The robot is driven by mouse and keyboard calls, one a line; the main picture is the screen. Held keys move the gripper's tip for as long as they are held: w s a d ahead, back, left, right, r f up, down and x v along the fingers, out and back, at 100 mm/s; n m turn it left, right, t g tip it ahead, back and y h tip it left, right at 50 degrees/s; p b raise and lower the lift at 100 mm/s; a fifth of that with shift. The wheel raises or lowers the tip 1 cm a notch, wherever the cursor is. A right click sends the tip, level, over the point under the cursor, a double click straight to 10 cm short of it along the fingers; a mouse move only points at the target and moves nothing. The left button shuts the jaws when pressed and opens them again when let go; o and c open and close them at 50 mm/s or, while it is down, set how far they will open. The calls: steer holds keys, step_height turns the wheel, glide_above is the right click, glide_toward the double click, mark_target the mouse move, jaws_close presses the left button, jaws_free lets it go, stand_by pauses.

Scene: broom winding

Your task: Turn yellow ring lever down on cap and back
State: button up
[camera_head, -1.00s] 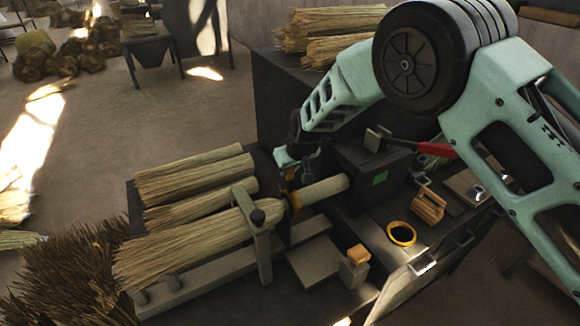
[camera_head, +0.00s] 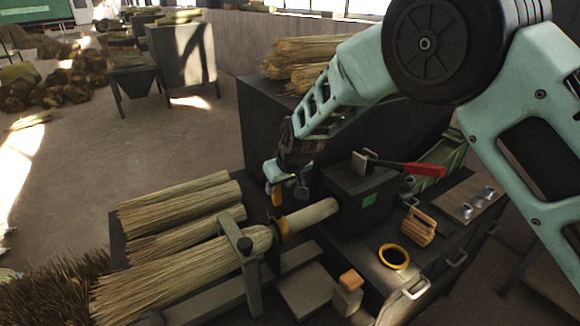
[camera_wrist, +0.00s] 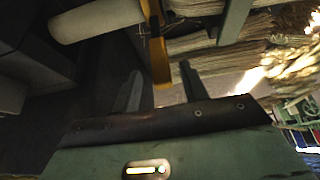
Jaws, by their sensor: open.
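The broom (camera_head: 180,275) lies clamped on the bench, with its pale handle (camera_head: 312,214) running into a dark box. A yellow ring (camera_head: 283,230) encircles the handle end of the bristles. Its yellow lever (camera_head: 276,196) stands up from it and also shows in the wrist view (camera_wrist: 155,45). My gripper (camera_head: 287,188) is just above the ring, at the lever. In the wrist view, my open fingers (camera_wrist: 160,88) lie either side of the lever's end. I cannot tell whether either finger touches it.
A loose yellow ring (camera_head: 393,257), a wooden brush (camera_head: 418,226) and an orange-topped block (camera_head: 349,290) sit on the right of the bench. An upright clamp post (camera_head: 245,255) stands left of the ring.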

steer(key=b+v, duration=0.3)
steer(key=v, duration=0.9)
steer(key=shift+s, duration=0.15)
steer(key=s+d+f+g, duration=0.1)
steer(key=s+d, duration=0.4)
steer(key=s, duration=0.6)
steer(key=s+d+f+g+h+b, duration=0.1)
steer(key=s+d, duration=0.4)
steer(key=s, duration=0.6)
steer(key=s+d+f+n+g+h+b, duration=0.1)
steer(key=s+d, duration=0.5)
steer(key=s, duration=0.6)
steer(key=shift+f+g, duration=0.7)
steer(key=shift+f, duration=0.05)
steer(key=shift+f, duration=0.1)
